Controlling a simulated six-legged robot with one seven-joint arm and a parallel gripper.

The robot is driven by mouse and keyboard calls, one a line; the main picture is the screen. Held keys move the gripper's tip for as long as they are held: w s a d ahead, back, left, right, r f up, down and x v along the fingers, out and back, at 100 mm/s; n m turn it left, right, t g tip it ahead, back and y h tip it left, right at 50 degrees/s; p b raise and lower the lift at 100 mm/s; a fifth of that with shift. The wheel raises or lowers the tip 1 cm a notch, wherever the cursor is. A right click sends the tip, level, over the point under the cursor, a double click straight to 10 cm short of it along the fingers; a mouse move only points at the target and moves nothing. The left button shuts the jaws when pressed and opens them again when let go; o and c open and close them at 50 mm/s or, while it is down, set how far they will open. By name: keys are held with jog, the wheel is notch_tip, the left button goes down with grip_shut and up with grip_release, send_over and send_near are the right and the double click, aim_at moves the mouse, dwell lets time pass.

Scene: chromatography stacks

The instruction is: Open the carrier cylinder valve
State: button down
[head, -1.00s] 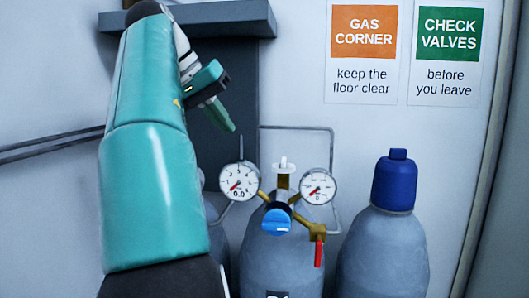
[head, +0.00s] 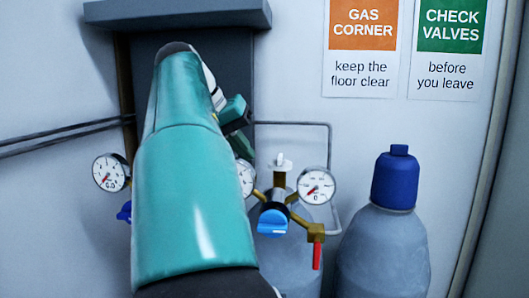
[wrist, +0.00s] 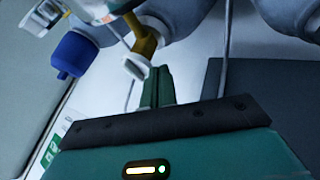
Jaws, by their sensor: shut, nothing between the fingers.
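The valve's white handle (head: 281,162) stands on top of the brass regulator fitting (head: 280,181) of the middle grey cylinder (head: 290,262). In the wrist view a white handle (wrist: 135,68) on a brass stem shows just beyond my fingertips; contact cannot be told. My gripper (head: 243,150) is left of the valve in the head view, partly hidden by my teal arm. In the wrist view my gripper (wrist: 156,76) has its green fingers together and empty. The task's name for this cylinder is not readable.
A blue knob (head: 272,220), red lever (head: 317,255) and right gauge (head: 317,186) surround the valve. My arm partly covers another gauge (head: 246,178). A further gauge (head: 110,172) is at left. A blue-capped cylinder (head: 385,245) stands right. A grey shelf (head: 180,13) is above.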

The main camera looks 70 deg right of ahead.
aim_at(273, 164)
jog(key=shift+s+d+f, duration=0.1)
jog(key=shift+s+d, duration=0.1)
jog(key=shift+s, duration=0.5)
jog(key=shift+s+d+f, duration=0.15)
jog(key=shift+s+d, duration=0.05)
jog(key=shift+s, duration=0.45)
jog(key=shift+s+d+f, duration=0.1)
jog(key=shift+s+d, duration=0.1)
jog(key=shift+s, duration=0.5)
